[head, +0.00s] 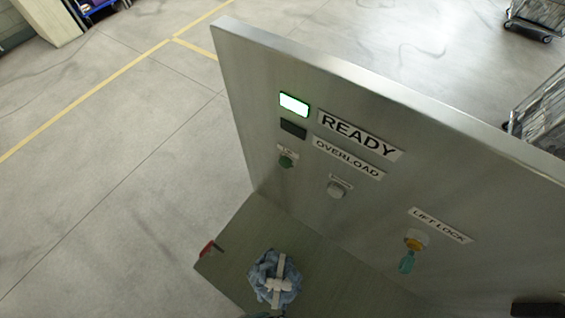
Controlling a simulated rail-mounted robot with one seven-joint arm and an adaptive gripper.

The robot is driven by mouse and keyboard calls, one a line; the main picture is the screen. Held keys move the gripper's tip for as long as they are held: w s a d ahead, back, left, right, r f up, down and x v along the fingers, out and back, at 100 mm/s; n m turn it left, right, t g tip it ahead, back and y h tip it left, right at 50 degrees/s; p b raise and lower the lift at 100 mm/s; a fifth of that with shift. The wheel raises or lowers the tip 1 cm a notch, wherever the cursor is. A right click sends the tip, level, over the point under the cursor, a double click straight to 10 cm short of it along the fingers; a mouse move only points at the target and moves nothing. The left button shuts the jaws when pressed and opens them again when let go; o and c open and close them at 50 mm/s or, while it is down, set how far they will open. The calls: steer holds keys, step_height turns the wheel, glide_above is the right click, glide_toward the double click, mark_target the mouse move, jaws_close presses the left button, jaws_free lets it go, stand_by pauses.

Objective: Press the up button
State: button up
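A grey metal control panel (240,110) stands upright in the head view. A green round button (286,160) sits on its left part, under a small label too blurred to read; it may be the up button. A pale grey button (337,190) sits to its right and slightly lower, also under an unreadable label. Nothing touches either button. My gripper cannot be made out in this view.
Above the buttons are a lit READY lamp (294,104) and a dark OVERLOAD lamp (293,129). A LIFT LOCK switch (415,241) holds a teal key (407,262). A blue bundle with pale straps (275,279) lies on the surface below. Wire carts (545,105) stand right.

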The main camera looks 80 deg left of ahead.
jaws_close()
stand_by(1.4)
